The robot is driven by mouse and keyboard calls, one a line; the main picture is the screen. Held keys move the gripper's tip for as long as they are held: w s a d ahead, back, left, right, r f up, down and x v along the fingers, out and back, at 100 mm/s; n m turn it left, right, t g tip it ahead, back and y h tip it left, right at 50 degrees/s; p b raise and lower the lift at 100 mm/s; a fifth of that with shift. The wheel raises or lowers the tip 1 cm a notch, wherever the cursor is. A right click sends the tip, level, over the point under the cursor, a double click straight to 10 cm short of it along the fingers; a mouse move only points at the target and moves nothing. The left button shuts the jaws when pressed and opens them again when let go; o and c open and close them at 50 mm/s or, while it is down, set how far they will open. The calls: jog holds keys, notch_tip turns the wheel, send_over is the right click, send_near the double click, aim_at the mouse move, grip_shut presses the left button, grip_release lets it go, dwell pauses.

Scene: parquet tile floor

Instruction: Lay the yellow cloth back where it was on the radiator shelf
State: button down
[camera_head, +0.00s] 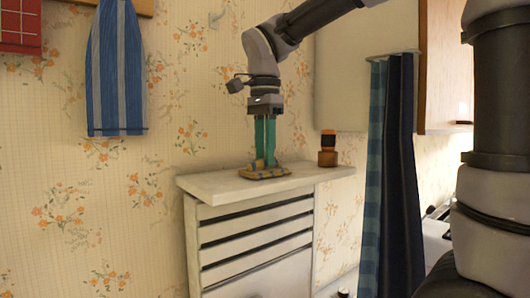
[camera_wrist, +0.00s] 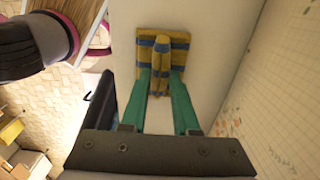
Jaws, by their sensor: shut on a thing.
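In the wrist view the cloth (camera_wrist: 178,68) spreads flat on the shelf (camera_wrist: 205,90), with the pinched fold between the fingertips (camera_wrist: 160,72). The cloth's underside is hidden, and whether all of it rests on the shelf is hard to tell.
An orange and dark bottle (camera_head: 328,150) stands on the shelf, to the right of the cloth. A blue striped towel (camera_head: 116,70) hangs on the wall at left. A dark blue curtain (camera_head: 398,180) hangs right of the radiator. The shelf's right front part is bare.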

jog(key=c, duration=0.7)
grip_release()
jog(key=shift+f, duration=0.1)
jog(key=shift+o, duration=0.2)
notch_tip(320, 180, up, 12)
jog(key=s+d+f+n+t+y, duration=0.1)
jog(key=s+d+f+n+t, duration=0.1)
jog(key=d+f, duration=0.5)
jog(key=s+d+f+n+t+y, duration=0.1)
jog(key=s+d+f+n+t, duration=0.2)
jog(key=d, duration=1)
notch_tip(320, 180, down, 5)
jog(key=shift+d+r+n+t, duration=0.1)
jog(key=shift+d+n+t, duration=0.15)
jog(key=shift+n+t, duration=0.8)
